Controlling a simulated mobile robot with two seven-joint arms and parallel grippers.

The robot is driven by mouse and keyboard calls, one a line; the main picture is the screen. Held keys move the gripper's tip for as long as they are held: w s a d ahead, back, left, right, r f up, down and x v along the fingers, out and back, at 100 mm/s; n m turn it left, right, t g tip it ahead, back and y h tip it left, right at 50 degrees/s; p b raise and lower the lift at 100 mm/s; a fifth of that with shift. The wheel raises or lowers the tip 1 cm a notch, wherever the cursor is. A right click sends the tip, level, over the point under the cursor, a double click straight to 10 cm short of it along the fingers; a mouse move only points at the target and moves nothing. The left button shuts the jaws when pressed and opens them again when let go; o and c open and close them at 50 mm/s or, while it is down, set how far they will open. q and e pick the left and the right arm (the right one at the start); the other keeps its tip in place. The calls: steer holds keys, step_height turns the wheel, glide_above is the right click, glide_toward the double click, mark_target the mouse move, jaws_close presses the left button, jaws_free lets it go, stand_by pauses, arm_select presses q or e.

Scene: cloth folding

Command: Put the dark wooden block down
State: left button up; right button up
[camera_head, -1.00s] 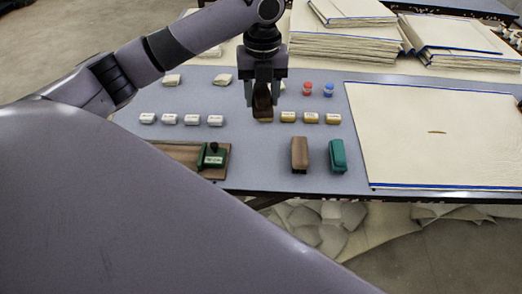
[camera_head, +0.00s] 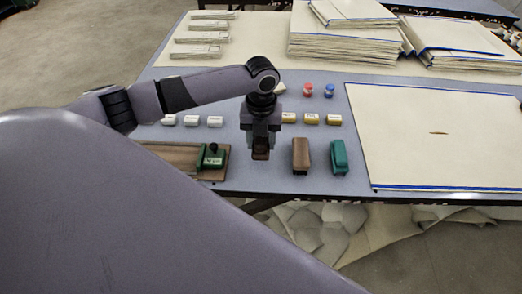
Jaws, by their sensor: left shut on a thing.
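My left gripper (camera_head: 261,146) points straight down over the grey-blue mat (camera_head: 400,197), between the green-topped tool and a brown block. It is shut on the dark wooden block (camera_head: 261,154), whose lower part shows between the fingers. The block is at or just above the mat; I cannot tell if it touches. My right gripper is not in view.
A brown block (camera_head: 300,155) and a green block (camera_head: 338,157) stand just to the right. A green-topped tool (camera_head: 213,157) lies on a brown board (camera_head: 172,154) at left. White blocks (camera_head: 192,121) and yellow-brown blocks (camera_head: 311,118) stand behind. A large cream cloth (camera_head: 440,140) covers the right side.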

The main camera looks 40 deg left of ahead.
mark_target(261, 151)
arm_select(q)
steer(key=shift+f, duration=2.15)
steer(key=shift+f, duration=0.1)
steer(key=o, duration=1)
step_height(261, 151, up, 12)
steer(key=shift+r, duration=0.15)
